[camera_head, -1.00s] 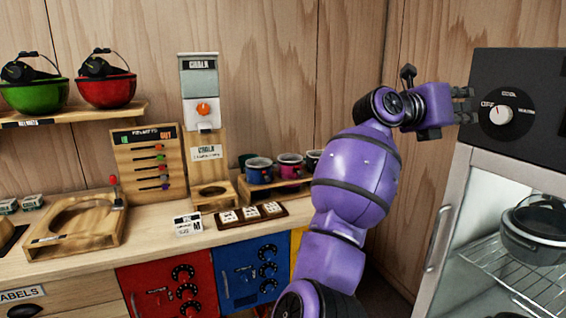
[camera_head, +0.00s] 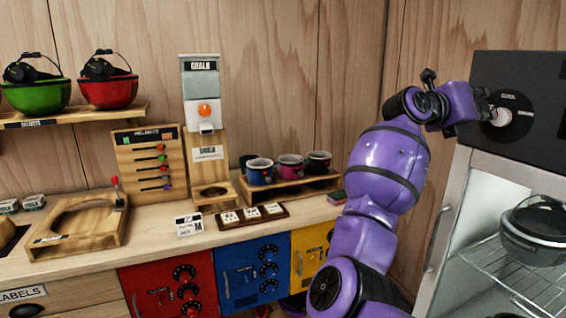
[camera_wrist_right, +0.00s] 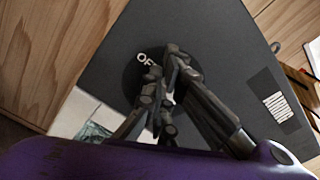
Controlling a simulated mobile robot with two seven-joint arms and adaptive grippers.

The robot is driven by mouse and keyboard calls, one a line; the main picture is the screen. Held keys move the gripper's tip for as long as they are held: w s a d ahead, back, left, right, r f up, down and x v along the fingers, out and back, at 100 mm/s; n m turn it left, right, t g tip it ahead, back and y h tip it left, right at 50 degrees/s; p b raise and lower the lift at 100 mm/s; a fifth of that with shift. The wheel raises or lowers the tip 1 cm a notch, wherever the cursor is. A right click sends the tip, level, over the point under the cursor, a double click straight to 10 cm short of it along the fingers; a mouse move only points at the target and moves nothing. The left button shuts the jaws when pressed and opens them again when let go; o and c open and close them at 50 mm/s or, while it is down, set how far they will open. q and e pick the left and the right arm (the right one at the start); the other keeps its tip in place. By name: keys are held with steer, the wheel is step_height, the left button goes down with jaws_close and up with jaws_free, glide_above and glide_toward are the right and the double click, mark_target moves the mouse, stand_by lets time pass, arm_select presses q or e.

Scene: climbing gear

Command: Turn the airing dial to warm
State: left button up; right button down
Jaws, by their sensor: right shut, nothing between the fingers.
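The airing dial (camera_head: 502,117) is a white knob on a round black plate on the dark top panel (camera_head: 540,90) of the airing cabinet. My right gripper (camera_head: 488,108) is shut with nothing between its fingers, and its tips are at the left side of the knob. Contact cannot be told for sure. In the right wrist view the shut fingers (camera_wrist_right: 172,75) cover most of the knob, and the word OFF (camera_wrist_right: 147,59) shows beside them. The dial's pointer is hard to make out. My left gripper is not in view.
The cabinet's glass door (camera_head: 445,240) has a handle and stands below the panel; a dark helmet (camera_head: 538,225) sits on a rack inside. The wooden counter (camera_head: 100,262) at left holds cups, a chalk dispenser (camera_head: 203,110) and trays.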

steer(key=shift+d, duration=0.1)
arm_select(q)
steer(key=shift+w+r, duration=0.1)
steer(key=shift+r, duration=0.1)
arm_select(e)
steer(key=shift+s+d+f, duration=0.1)
stand_by(0.5)
arm_select(q)
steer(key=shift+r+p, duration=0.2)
steer(key=shift+p, duration=0.25)
arm_select(e)
steer(key=shift+s, duration=0.1)
steer(key=shift+d+r, duration=0.1)
steer(key=shift+r, duration=0.1)
steer(key=shift+s+r+p, duration=0.15)
steer(key=shift+p, duration=0.2)
steer(key=shift+s+d+r+p, duration=0.2)
steer(key=shift+s+d+p, duration=0.1)
steer(key=shift+p, duration=0.6)
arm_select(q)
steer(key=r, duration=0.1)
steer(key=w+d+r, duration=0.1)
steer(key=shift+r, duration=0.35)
arm_select(e)
steer(key=shift+s, duration=0.1)
